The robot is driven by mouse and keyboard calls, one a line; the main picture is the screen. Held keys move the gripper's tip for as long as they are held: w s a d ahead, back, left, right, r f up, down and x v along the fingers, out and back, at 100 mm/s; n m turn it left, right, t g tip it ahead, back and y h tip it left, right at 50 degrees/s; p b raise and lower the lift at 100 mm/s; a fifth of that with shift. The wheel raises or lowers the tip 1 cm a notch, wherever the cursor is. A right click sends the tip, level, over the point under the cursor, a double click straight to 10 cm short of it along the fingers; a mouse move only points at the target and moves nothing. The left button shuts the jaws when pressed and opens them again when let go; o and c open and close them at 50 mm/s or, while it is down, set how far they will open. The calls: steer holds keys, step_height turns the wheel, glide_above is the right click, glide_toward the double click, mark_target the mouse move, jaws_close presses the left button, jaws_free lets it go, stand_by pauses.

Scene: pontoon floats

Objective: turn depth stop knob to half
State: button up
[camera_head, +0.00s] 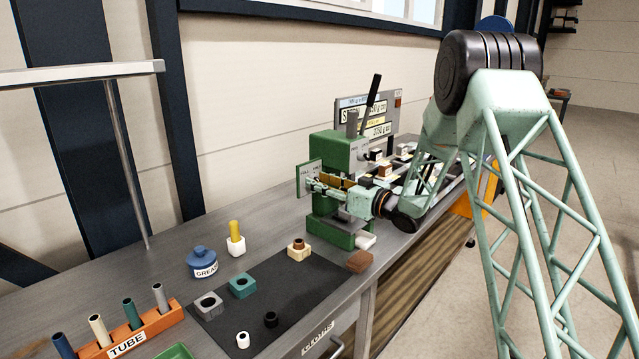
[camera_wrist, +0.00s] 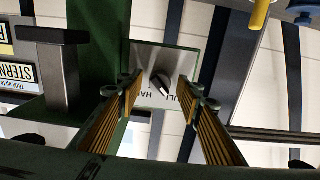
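In the wrist view, the small black depth stop knob (camera_wrist: 157,80) with a white pointer mark sits on a pale label plate (camera_wrist: 175,62). The lettering is partly hidden; parts of "HALF" and "FULL" show. The pointer slants toward the lower right of the picture; I cannot tell exactly which mark it meets. My gripper (camera_wrist: 159,90) is open, with one finger on each side of the knob and gaps visible between. In the head view, my gripper (camera_head: 317,186) reaches to the plate's side of the green press (camera_head: 352,150); the knob is hidden there.
A dark mat (camera_head: 285,300) holds several small sockets and blocks. A blue grease pot (camera_head: 202,262), a yellow-topped white piece (camera_head: 236,240) and an orange tube rack (camera_head: 135,335) stand on the grey bench. A sign board (camera_head: 380,112) stands behind the press.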

steer(key=shift+c, duration=0.5)
steer(key=c, duration=0.7)
steer(key=shift+c, duration=0.2)
steer(key=shift+r+m+p, duration=0.1)
steer(key=shift+m+p, duration=0.35)
steer(key=shift+m, duration=0.05)
steer(key=m+p, duration=0.2)
steer(key=m, duration=0.1)
steer(key=shift+p, duration=0.4)
steer(key=m+p, duration=0.3)
steer(key=m, duration=0.1)
steer(key=m+p, duration=0.6)
steer(key=m, duration=0.3)
steer(key=shift+m, duration=0.4)
steer(key=shift+p, duration=0.35)
